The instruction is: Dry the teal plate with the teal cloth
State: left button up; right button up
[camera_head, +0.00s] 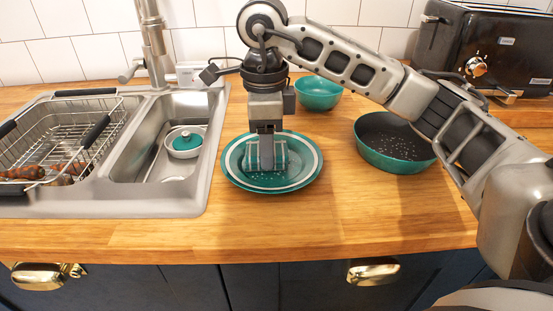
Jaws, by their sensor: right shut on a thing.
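The teal plate (302,177) with a pale ring near its rim lies flat on the wooden counter, just right of the sink. Small pale specks, like droplets, show on its lower part. My right gripper (266,168) points straight down over the middle of the plate and is shut on the teal cloth (279,155). The cloth is striped with pale lines and appears to rest on the plate; the gripper hides its middle. My left gripper is not in view.
A teal bowl (319,93) stands behind the plate. A larger teal pan-like dish (393,164) with specks inside stands at right, partly behind my arm. The sink holds a lidded pot (184,150) and a wire rack (88,103). A black toaster (505,45) is back right. Counter in front is clear.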

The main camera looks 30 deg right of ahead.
dwell(0.3)
jog(key=shift+s+d+f+b, duration=0.1)
jog(key=shift+s+d+b, duration=0.45)
jog(key=shift+d, duration=0.55)
jog(key=shift+s+d, duration=0.4)
jog(key=shift+d, duration=0.05)
jog(key=shift+w+a+p, duration=0.25)
jog(key=shift+w+a, duration=0.25)
jog(key=shift+a, duration=0.35)
jog(key=shift+w+a+p, duration=0.2)
jog(key=shift+w+a, duration=0.3)
jog(key=shift+a, duration=0.3)
